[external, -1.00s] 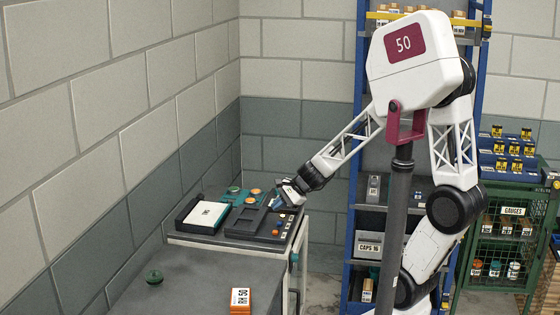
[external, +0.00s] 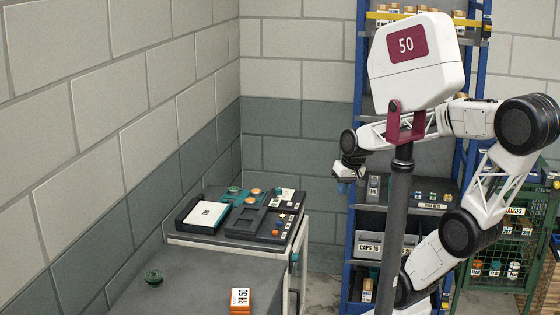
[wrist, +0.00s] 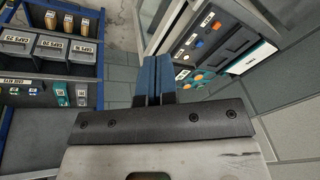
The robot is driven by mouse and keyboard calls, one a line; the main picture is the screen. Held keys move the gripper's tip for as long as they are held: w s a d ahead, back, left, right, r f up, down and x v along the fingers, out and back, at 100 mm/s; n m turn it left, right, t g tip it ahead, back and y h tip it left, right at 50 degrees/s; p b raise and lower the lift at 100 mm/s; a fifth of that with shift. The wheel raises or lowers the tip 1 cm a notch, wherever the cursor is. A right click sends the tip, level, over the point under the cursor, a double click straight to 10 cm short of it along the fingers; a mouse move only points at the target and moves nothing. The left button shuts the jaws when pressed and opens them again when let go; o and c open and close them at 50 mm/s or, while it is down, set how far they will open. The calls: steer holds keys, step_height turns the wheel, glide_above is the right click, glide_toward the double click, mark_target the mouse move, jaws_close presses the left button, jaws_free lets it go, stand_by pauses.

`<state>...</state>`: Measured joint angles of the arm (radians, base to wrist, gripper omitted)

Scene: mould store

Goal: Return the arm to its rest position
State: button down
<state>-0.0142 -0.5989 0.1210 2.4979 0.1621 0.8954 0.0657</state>
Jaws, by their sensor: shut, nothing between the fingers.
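My gripper (external: 346,186) hangs in the air right of the workbench, in front of the blue shelf rack in the external view. In the wrist view its two blue fingers (wrist: 153,78) lie side by side, shut with nothing between them. My arm is folded back, with its elbow out to the right. The tray also shows at the upper right of the wrist view (wrist: 213,45).
The blue rack (external: 352,225) holds grey bins. A green mesh cabinet (external: 505,245) stands right. Floor shows between bench and rack.

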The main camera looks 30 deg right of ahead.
steer(key=shift+n+h, duration=0.7)
steer(key=shift+h, duration=0.1)
steer(key=s+d, duration=0.1)
steer(key=s+d+r, duration=0.1)
steer(key=d, duration=0.1)
steer(key=shift+s, duration=0.3)
steer(key=c, duration=1.8)
jaws_free()
